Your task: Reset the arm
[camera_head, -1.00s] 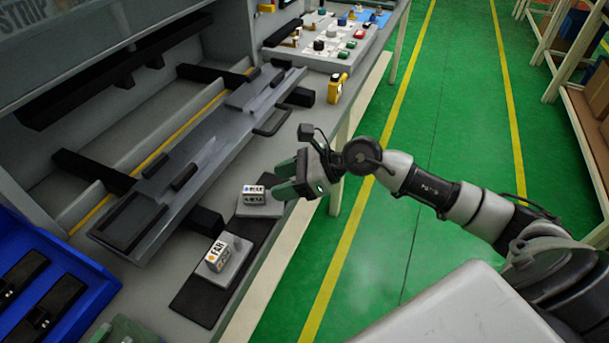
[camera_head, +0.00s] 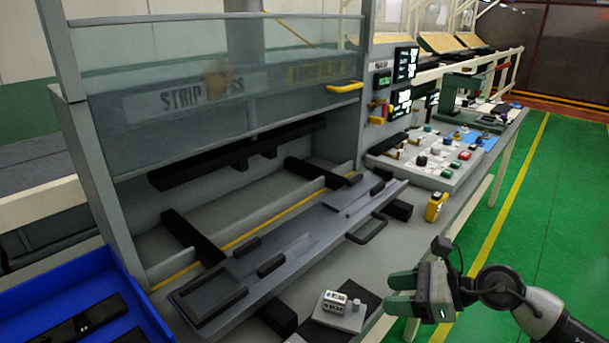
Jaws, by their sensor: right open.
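My right gripper (camera_head: 396,293) is at the lower right of the head view, at the front edge of the bench. Its fingers point left and are open, with nothing seen between them. A small white labelled block (camera_head: 335,301) on a grey base (camera_head: 346,319) sits just left of the fingertips, apart from them. My left gripper is not in view.
A press with a "STRIP" sign and a clear guard (camera_head: 220,90) stands behind a long grey tray (camera_head: 290,245) with a handle. A blue bin (camera_head: 95,275) holds black parts at lower left. A button panel (camera_head: 440,160) and a yellow device (camera_head: 436,207) are to the right. Green floor (camera_head: 540,220) is clear.

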